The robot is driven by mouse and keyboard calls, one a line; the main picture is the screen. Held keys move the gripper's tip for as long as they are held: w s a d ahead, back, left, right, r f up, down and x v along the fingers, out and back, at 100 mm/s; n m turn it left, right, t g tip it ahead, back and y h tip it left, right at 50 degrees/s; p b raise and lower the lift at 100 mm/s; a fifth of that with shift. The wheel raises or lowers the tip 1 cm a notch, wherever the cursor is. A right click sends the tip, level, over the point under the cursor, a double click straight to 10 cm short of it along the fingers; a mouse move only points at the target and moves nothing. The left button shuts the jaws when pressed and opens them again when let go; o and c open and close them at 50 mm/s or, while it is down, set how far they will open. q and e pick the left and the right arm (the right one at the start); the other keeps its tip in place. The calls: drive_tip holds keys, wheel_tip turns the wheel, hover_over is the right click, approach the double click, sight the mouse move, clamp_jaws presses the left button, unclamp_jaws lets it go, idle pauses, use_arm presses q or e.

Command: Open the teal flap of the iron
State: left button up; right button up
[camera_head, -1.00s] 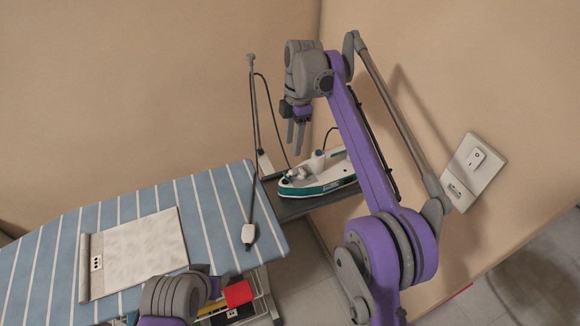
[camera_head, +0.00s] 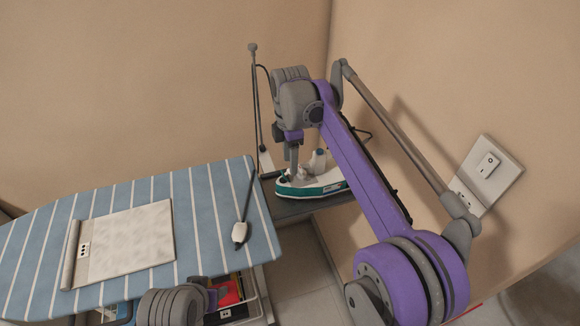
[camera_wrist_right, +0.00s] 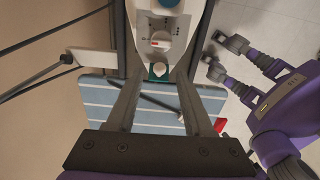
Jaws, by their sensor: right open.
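The iron (camera_head: 322,187) is white with a teal lower body and stands on a dark rest beyond the ironing board. In the right wrist view the iron (camera_wrist_right: 166,12) fills the top middle, with a dial on its white top. A small teal part (camera_wrist_right: 158,70), perhaps the flap, sits at its tip between my fingers. My right gripper (camera_head: 292,166) is open and empty, pointing down above the front end of the iron; its fingers (camera_wrist_right: 155,84) are on either side of that tip. I cannot tell whether they touch it. My left gripper (camera_head: 216,296) is low at the front, partly hidden.
The blue striped ironing board (camera_head: 215,190) carries a pale panel (camera_head: 125,245) and a white-tipped cord piece (camera_head: 240,232). A thin upright pole (camera_head: 256,100) stands behind the iron's rest. A wall switch (camera_head: 488,165) is at the right. A red item (camera_head: 229,290) lies below the board.

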drive_tip(key=shift+f, duration=1.2)
clamp_jaws()
